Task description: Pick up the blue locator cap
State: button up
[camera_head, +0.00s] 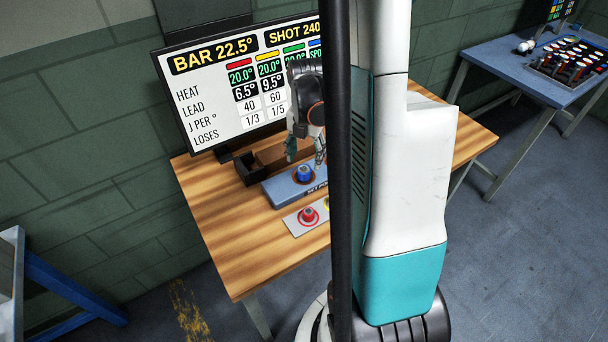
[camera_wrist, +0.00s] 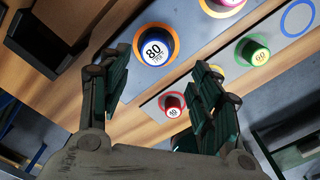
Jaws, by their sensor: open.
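The blue locator cap (camera_head: 304,174) stands upright on a blue-grey plate (camera_head: 279,190) on the wooden table. In the wrist view my gripper (camera_wrist: 160,62) is open and empty, with the cap beyond and between the fingertips, not visibly touched. My black column hides the plate's right side in the head view.
A red cap (camera_head: 308,214) stands on a grey board (camera_head: 291,224) in front of the plate. The wrist view shows a green cap (camera_wrist: 252,51) and an empty blue ring (camera_wrist: 283,20). A dark holder (camera_head: 247,170) and a monitor (camera_head: 215,115) stand behind. The table's front left is clear.

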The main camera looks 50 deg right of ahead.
aim_at(304, 168)
jog(key=shift+w+d+f+b, duration=0.15)
jog(key=shift+f+b, duration=0.35)
jog(key=shift+f, duration=0.65)
jog(key=shift+w+a+f+b, duration=0.15)
jog(key=shift+f+b, duration=0.35)
jog(key=shift+f, duration=0.7)
jog(key=shift+w+d+f+b, duration=0.15)
jog(key=shift+f+b, duration=0.35)
jog(key=shift+f, duration=0.65)
jog(key=c, duration=1.2)
